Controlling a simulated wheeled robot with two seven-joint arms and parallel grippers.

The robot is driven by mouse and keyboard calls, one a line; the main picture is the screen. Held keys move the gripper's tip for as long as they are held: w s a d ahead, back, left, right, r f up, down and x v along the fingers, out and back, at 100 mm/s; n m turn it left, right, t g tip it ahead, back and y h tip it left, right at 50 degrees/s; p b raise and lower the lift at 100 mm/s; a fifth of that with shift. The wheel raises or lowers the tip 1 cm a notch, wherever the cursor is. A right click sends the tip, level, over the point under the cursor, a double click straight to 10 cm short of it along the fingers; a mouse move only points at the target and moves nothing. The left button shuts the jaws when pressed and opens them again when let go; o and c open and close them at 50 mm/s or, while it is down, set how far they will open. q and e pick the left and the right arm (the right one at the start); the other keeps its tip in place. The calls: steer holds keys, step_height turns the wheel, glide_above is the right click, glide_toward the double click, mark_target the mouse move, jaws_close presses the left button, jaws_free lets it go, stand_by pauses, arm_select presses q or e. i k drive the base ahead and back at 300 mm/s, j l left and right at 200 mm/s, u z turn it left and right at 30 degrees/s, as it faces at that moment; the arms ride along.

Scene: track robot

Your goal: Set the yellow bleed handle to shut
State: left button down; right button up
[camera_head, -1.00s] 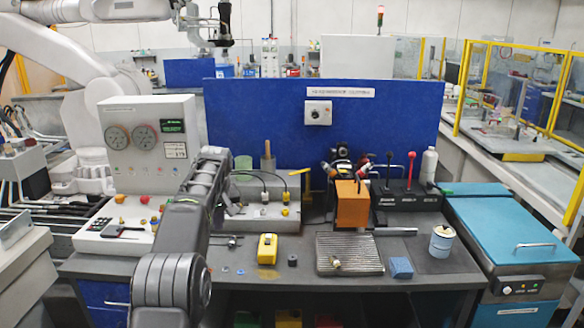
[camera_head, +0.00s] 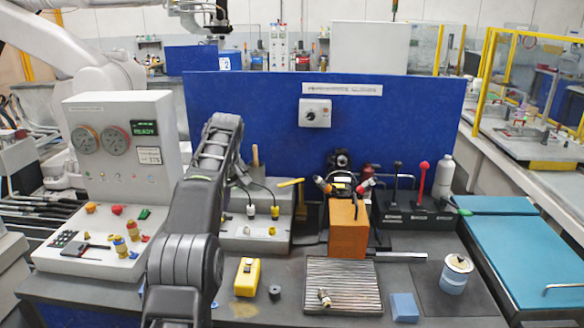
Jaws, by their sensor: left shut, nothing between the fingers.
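The yellow bleed handle (camera_head: 290,183) is a short lever at the back right of a grey fixture box (camera_head: 262,236), lying nearly level, with its right end slightly higher. My left arm rises from the bottom and bends over left of that box. The end of my left gripper (camera_head: 241,174) shows only as a small dark part beside the bend, left of the handle and apart from it in the picture. It is shut and empty; its fingertips are mostly hidden by my arm. My right gripper is out of view.
Black cables with white and yellow plugs (camera_head: 275,212) stand on the box. Right of it are an orange block (camera_head: 348,230), black and red levers (camera_head: 422,182) and a ribbed tray (camera_head: 367,286). A gauge panel (camera_head: 128,150) stands left. A blue wall (camera_head: 260,120) closes the back.

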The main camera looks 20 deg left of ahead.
mark_target(301, 181)
steer(key=i, duration=1.2)
